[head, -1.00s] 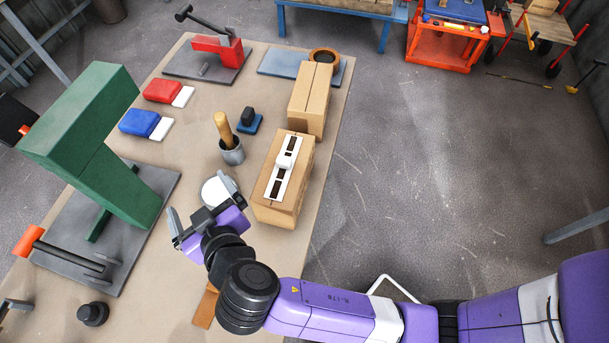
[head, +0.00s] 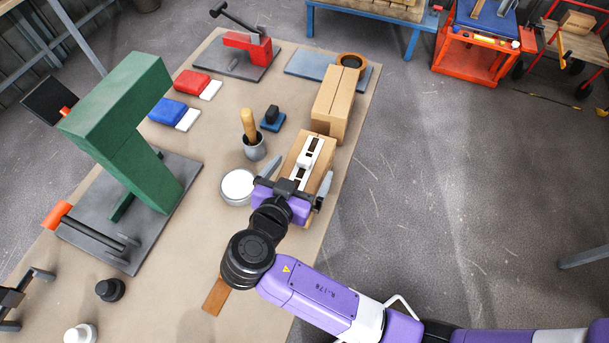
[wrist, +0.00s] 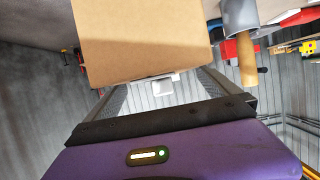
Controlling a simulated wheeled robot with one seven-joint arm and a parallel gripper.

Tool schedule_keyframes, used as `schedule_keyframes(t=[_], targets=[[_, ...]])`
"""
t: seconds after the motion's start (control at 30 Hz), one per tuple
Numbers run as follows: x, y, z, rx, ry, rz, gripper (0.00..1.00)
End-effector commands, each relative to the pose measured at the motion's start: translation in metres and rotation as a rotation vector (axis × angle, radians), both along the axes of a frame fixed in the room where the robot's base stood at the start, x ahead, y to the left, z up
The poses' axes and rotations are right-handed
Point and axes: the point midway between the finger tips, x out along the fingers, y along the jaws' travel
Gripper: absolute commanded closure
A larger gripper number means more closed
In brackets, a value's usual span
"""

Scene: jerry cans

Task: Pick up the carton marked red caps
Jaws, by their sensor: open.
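Two brown cartons stand in line along the bench's right side. The near carton (head: 292,151) carries a white slotted piece (head: 307,158) along its top; the far carton (head: 335,98) is bare on top. No red caps marking is readable on either. My gripper (head: 301,168) is open at the near carton's front end, one finger towards each long side. In the wrist view, a plain carton face (wrist: 142,40) fills the upper middle, and my gripper's (wrist: 158,80) fingers are spread below it. I cannot tell whether they touch it. My wrist hides the carton's front end in the head view.
A round white-topped container (head: 238,186) stands close left of my gripper. A grey cup with a wooden handle (head: 253,140) and a blue stamp-like block (head: 272,119) are left of the cartons. A green press (head: 125,130) stands further left.

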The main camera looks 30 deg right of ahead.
Motion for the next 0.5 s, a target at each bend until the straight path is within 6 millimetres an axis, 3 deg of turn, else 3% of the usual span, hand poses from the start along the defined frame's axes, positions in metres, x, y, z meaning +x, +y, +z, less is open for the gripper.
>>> schedule_keyframes(t=[0.2,0.5], targets=[[0.014,-0.020,-0.013,-0.001,0.001,-0.001,0.00],[0.018,-0.024,-0.017,0.000,0.000,0.001,0.00]])
